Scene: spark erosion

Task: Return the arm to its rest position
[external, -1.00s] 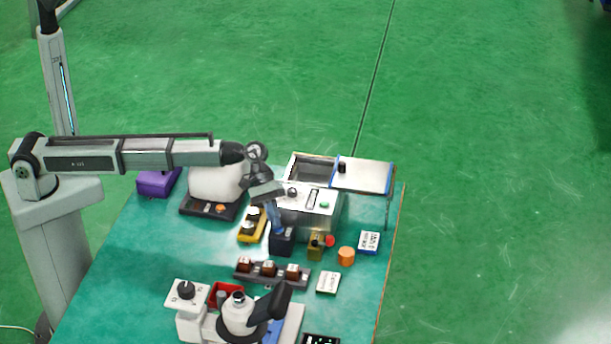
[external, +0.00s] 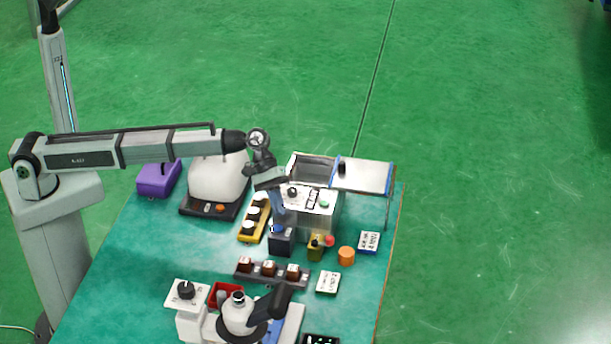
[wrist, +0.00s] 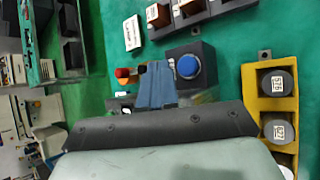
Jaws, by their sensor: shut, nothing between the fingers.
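My gripper (external: 277,205) hangs at the end of my arm above the green table, just over the dark block with the blue button (external: 282,239). It is shut and empty. In the wrist view its blue fingers (wrist: 157,85) show together beside the dark block's blue button (wrist: 188,66). My arm (external: 130,148) reaches from its base at the left across the back of the table, with the forearm tilted slightly upward.
A metal box (external: 318,215) with a raised lid panel (external: 362,176) stands close right of the gripper. A yellow holder (external: 249,231) is to the left. A brown-block rack (external: 268,279), orange cylinder (external: 346,256) and microscope-like device (external: 238,316) are nearer the front. Space above the table is open.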

